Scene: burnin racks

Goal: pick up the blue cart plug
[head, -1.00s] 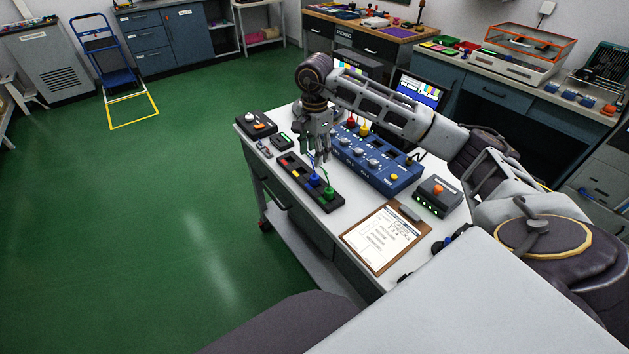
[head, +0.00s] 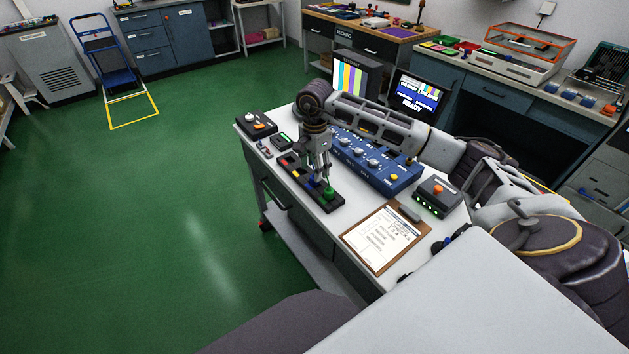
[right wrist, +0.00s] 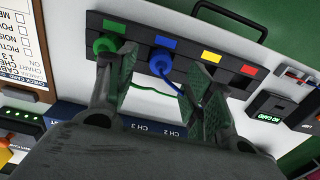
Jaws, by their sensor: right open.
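The blue cart plug (right wrist: 160,64) sits in the black plug holder (right wrist: 190,90), in front of a blue label, with a blue cable trailing from it. It shows only partly in the head view (head: 312,181), beside my fingers. A green plug (right wrist: 104,44) sits in the neighbouring place with a green cable. My right gripper (right wrist: 167,62) is open. Its fingers point down at the holder, one on each side of the blue plug in the wrist view; one finger overlaps the green plug. I cannot tell whether they touch either plug. My left gripper is out of view.
The holder lies on a white cart (head: 292,190). A blue control box (head: 360,165) stands close behind it. A clipboard (head: 382,238), a grey box with an orange button (head: 437,194) and a small dark box (head: 257,124) share the cart. Green floor lies open to the left.

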